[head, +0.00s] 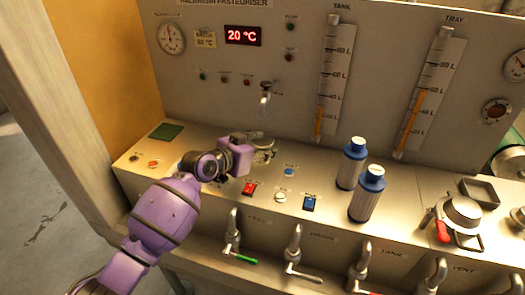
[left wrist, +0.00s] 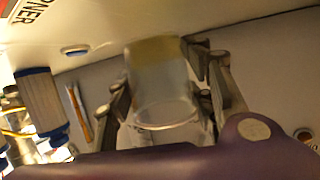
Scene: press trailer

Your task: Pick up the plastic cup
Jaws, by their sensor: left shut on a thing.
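The plastic cup (left wrist: 158,85) is clear and shows in the left wrist view, between the two fingers of my left gripper (left wrist: 165,95). The gripper is shut on it. In the head view my left gripper (head: 264,152) is over the metal counter, below the small tap on the panel. The cup is mostly hidden there behind the gripper and cannot be made out clearly. My right gripper is not in view.
Two blue-capped bottles (head: 352,163) (head: 367,193) stand on the counter (head: 325,187) to the right. A tap (head: 264,98) juts from the panel above the gripper. Several taps with levers line the front edge. A metal pot (head: 460,212) stands at far right.

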